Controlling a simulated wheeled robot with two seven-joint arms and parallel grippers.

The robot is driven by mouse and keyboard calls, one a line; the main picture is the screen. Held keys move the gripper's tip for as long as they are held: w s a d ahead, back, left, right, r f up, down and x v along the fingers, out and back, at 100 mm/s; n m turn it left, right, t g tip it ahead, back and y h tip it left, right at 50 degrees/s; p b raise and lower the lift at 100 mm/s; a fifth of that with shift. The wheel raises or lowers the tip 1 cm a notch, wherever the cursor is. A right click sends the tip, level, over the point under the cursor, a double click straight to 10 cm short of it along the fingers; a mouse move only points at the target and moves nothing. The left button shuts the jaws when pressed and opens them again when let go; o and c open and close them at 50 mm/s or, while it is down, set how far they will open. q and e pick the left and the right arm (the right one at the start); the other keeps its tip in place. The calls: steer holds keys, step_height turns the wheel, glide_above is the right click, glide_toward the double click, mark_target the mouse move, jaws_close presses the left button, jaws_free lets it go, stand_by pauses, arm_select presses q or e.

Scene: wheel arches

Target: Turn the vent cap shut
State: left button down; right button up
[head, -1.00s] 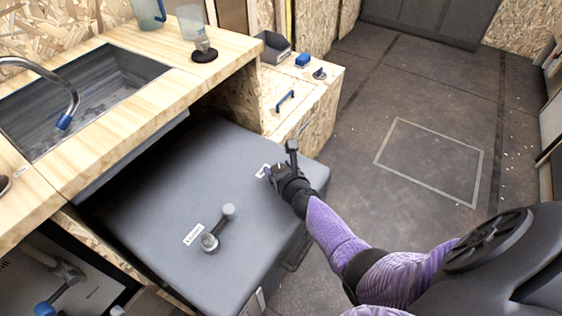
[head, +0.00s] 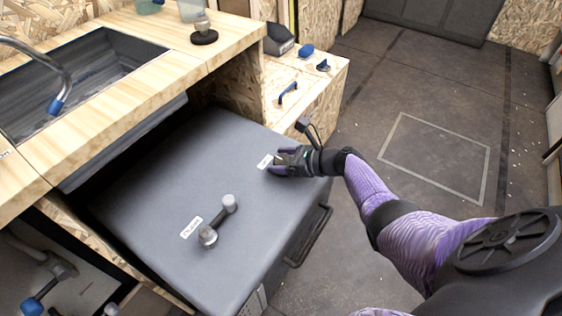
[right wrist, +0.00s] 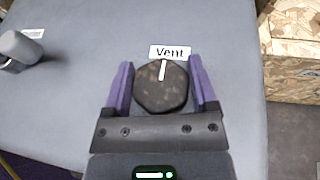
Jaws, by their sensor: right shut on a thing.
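The vent cap (right wrist: 161,86) is a dark, rough, round knob on the grey lid (head: 150,180). A white line on it points towards the "Vent" label (right wrist: 170,52) just beyond it. My right gripper (right wrist: 162,82) has its purple fingers on either side of the cap and is shut on it. In the head view my right gripper (head: 273,166) is at the lid's right part and hides the cap; the label's white edge shows beside it. My left gripper is out of view.
A grey lever handle (head: 217,219) with a white label stands on the lid. A wooden counter with a sink (head: 90,85) lies at the left. A wooden cabinet (head: 315,95) with a blue handle stands behind. Open floor lies to the right.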

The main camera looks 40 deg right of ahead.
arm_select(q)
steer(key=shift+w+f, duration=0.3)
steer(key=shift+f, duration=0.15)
arm_select(e)
steer(key=shift+n+y, duration=0.4)
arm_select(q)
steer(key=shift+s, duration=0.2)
arm_select(e)
steer(key=o, duration=0.9)
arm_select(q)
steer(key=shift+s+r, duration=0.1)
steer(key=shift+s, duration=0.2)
arm_select(e)
steer(key=shift+o, duration=1.2)
steer(key=p+v, duration=0.1)
steer(key=v, duration=0.2)
steer(key=p+v, duration=0.1)
steer(key=v, duration=0.2)
steer(key=p+v, duration=0.2)
steer(key=v, duration=0.1)
steer(key=shift+w+r, duration=0.2)
steer(key=shift+r, duration=0.15)
steer(key=shift+s+d, duration=0.3)
steer(key=shift+s, duration=0.1)
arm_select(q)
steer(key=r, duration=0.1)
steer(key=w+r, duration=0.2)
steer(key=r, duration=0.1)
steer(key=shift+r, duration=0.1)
